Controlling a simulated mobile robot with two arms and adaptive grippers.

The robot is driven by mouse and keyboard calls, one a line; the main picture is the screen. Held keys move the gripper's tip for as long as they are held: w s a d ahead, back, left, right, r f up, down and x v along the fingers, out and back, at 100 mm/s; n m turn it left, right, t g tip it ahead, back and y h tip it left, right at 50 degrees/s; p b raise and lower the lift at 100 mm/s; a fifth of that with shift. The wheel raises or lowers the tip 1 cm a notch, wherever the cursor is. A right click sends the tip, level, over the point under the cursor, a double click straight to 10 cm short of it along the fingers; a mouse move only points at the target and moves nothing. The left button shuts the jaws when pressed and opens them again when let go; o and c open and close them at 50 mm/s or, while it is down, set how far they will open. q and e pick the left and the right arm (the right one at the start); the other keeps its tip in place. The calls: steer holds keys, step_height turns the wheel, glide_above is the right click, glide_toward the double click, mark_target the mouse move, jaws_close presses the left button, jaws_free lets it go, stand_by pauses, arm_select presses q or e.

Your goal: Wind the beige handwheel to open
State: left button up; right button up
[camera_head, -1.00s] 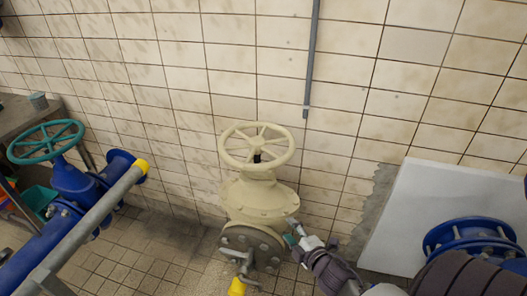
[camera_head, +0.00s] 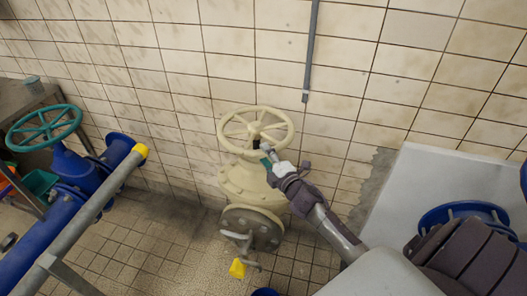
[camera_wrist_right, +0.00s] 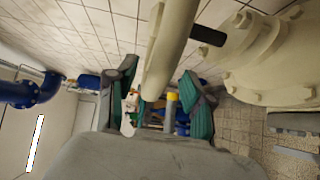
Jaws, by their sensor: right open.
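The beige handwheel (camera_head: 221,131) sits on top of a beige valve body (camera_head: 245,183) against the tiled wall, its rim complete and spoked. My right gripper (camera_head: 267,160) is at the front right part of the rim, coming from the lower right. In the right wrist view the handwheel (camera_wrist_right: 168,50) rim reaches down from the top, between the two spread fingers of the open right gripper (camera_wrist_right: 160,95). I cannot tell whether a finger touches the rim. My left gripper is not in view.
A blue valve with a teal handwheel (camera_head: 44,127) stands at the left. A grey pipe (camera_head: 95,210) with a yellow end runs in front of it. A white panel (camera_head: 420,190) and a blue flange (camera_head: 465,213) are at the right. Tiled floor (camera_head: 165,250) lies open between.

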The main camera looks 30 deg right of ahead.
steer(key=shift+w, duration=0.95)
steer(key=shift+c, duration=0.2)
jaws_close()
